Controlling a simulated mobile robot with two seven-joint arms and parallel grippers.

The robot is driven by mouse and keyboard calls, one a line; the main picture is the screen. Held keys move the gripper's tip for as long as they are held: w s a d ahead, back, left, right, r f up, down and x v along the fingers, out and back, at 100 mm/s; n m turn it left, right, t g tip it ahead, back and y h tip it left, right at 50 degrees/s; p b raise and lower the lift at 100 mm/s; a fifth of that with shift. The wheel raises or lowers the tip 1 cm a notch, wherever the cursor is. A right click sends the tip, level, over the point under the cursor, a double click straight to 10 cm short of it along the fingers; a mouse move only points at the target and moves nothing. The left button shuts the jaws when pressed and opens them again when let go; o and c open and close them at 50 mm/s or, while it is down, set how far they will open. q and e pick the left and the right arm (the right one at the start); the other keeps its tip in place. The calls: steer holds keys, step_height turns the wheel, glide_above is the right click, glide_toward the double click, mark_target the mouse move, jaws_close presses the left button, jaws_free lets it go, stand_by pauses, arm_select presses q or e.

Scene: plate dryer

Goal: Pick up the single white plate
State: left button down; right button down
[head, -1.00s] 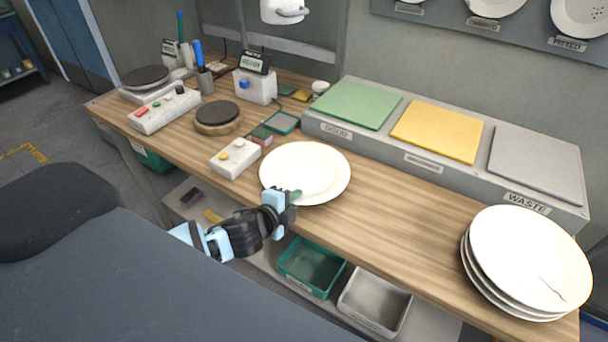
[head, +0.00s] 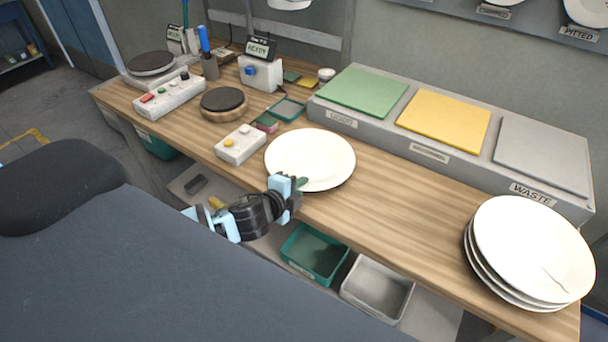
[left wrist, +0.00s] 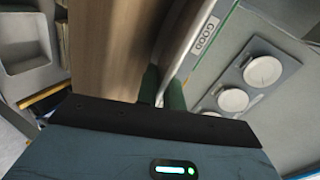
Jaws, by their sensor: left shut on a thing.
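The single white plate (head: 311,159) is at the front edge of the wooden workbench, left of the middle, roughly level. My left gripper (head: 299,183) is at its near rim, shut on that rim. In the left wrist view the two green fingertips (left wrist: 161,88) are close together with the plate's thin pale edge (left wrist: 184,52) between them. Whether the plate touches the bench or is slightly above it I cannot tell. My right gripper is in neither view.
A stack of several white plates (head: 532,250), the top one cracked, stands at the bench's right end. Green, yellow and grey pads (head: 443,121) lie on a raised ledge behind. A control box (head: 240,145) is close left of the plate. Bins (head: 377,288) stand below.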

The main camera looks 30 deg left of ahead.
arm_select(q)
step_height(320, 180, up, 10)
steer(key=shift+r, duration=0.1)
stand_by(0.4)
